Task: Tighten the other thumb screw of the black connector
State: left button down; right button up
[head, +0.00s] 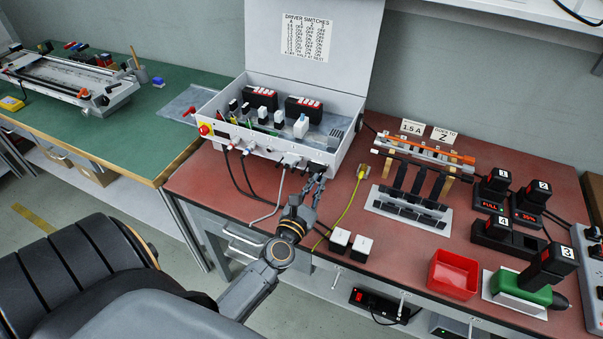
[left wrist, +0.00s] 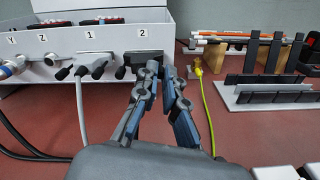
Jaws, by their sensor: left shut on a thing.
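The black connector (left wrist: 124,72) is plugged into the port labelled 2 on the front of the grey control box (head: 285,145). One thumb screw shows at its left side. My left gripper (left wrist: 160,69) is at the connector's right side, its fingertips closed on the right thumb screw, which the fingers mostly hide. In the head view my left gripper (head: 318,182) reaches up to the box front and covers part of the black connector. My right gripper is not in view.
A grey connector (left wrist: 92,68) with a grey cable sits in port 1, close on the left. A yellow cable (head: 347,208) lies to the right. White-topped blocks (head: 350,242), a red bin (head: 453,274) and a rack (head: 408,210) stand further right on the red bench.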

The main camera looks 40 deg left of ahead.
pick_arm(q)
jog(key=shift+r+m+p, duration=0.15)
jog(key=shift+m+p, duration=0.15)
jog(key=shift+m, duration=0.6)
jog(key=shift+m+p, duration=0.35)
jog(key=shift+m, duration=0.75)
jog(key=m+p, duration=0.1)
jog(key=m, duration=0.1)
jog(key=shift+m, duration=0.9)
jog(key=m+p, duration=0.2)
jog(key=m, duration=0.1)
jog(key=shift+m, duration=0.4)
jog(key=shift+f+m, duration=0.2)
jog(key=shift+m, duration=0.1)
jog(key=c, duration=1.7)
grip_release()
jog(key=shift+s, duration=0.1)
jog(key=shift+p+v, duration=0.5)
jog(key=shift+v, duration=2.45)
